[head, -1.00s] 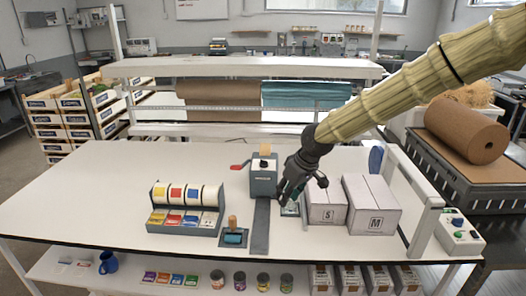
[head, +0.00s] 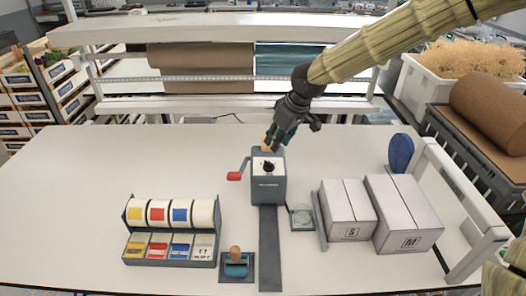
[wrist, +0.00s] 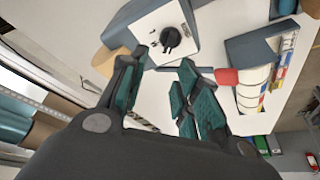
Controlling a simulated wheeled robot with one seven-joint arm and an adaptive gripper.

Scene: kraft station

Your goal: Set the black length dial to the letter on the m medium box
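The black length dial (head: 268,167) sits on the white top plate of the grey dispenser (head: 268,188). The dial also shows near the top of the wrist view (wrist: 171,38), with small dark marks around it too small to read. The medium box (head: 402,212), white with an "M" on its front, stands at the right of the table. My gripper (head: 276,140) is above and behind the dispenser's top, near the dial. In the wrist view my gripper (wrist: 163,63) has its two teal-padded fingers apart with nothing between them, and the dial lies beyond the fingertips.
A red crank handle (head: 234,176) sticks out left of the dispenser. A grey strip (head: 269,250) runs forward from it. A box marked "S" (head: 346,210) stands left of the medium box. A tape rack (head: 170,215) and a teal roller (head: 236,266) stand front left. The table's left is clear.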

